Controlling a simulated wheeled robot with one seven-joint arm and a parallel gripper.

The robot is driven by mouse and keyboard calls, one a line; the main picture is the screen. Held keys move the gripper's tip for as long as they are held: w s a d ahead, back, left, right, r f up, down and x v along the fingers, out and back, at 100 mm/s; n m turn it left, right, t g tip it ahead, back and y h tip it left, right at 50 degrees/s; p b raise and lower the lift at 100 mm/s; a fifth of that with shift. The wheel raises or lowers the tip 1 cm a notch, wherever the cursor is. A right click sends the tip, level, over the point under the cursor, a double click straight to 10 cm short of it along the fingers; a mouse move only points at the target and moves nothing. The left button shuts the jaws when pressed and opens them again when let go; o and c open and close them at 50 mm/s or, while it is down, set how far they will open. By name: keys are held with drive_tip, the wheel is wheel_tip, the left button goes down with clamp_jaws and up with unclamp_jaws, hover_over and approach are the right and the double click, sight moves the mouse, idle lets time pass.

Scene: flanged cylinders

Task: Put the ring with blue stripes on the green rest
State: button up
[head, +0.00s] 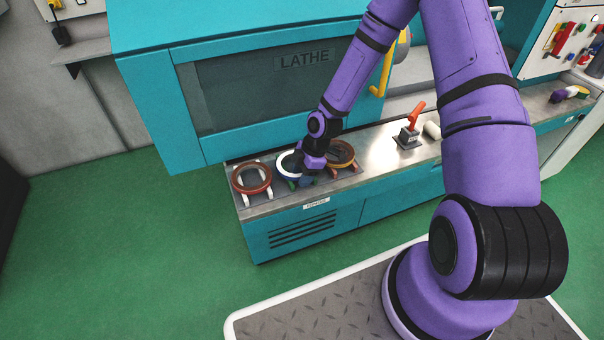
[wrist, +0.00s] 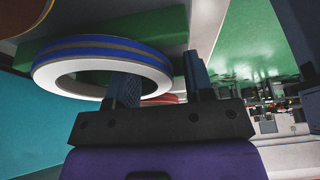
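The ring with blue stripes (wrist: 105,55) is white with blue bands around its side. In the wrist view it lies against the green rest (wrist: 60,49), apparently seated on it. In the head view the ring (head: 285,164) is partly hidden behind my gripper, and a bit of the green rest (head: 292,184) shows below it. My gripper (wrist: 160,88) has its fingers apart, one overlapping the ring's opening and the other outside the ring, with the ring's wall between them. Gaps show beside the wall. In the head view my gripper (head: 308,175) is low over the ring.
A brown ring (head: 250,178) on a pale rest stands to the left, and an orange-brown ring (head: 342,153) close to the right. A red-handled clamp (head: 409,136) and a white cylinder (head: 432,130) are farther right on the metal ledge. The lathe (head: 230,90) rises behind.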

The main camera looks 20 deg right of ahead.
drive_tip(key=shift+r, duration=0.1)
drive_tip(key=s+d+r+m+t+h, duration=0.1)
drive_tip(key=s+d+r+m+h, duration=0.15)
drive_tip(key=r, duration=0.85)
drive_tip(key=s+d+r+m+h, duration=0.1)
drive_tip(key=s+d+r+m, duration=0.2)
drive_tip(key=r, duration=0.8)
drive_tip(key=s+d+r+m+t+h, duration=0.1)
drive_tip(key=s+d+r+m+h, duration=0.15)
drive_tip(key=r, duration=0.85)
drive_tip(key=s+a+r+m+t+y, duration=0.1)
drive_tip(key=s+r+m+t, duration=0.2)
drive_tip(key=s+r+m, duration=0.7)
drive_tip(key=s+r, duration=0.4)
drive_tip(key=s, duration=0.4)
drive_tip(key=shift+a+y, duration=0.15)
drive_tip(key=shift+y, duration=0.25)
drive_tip(key=shift+r, duration=0.1)
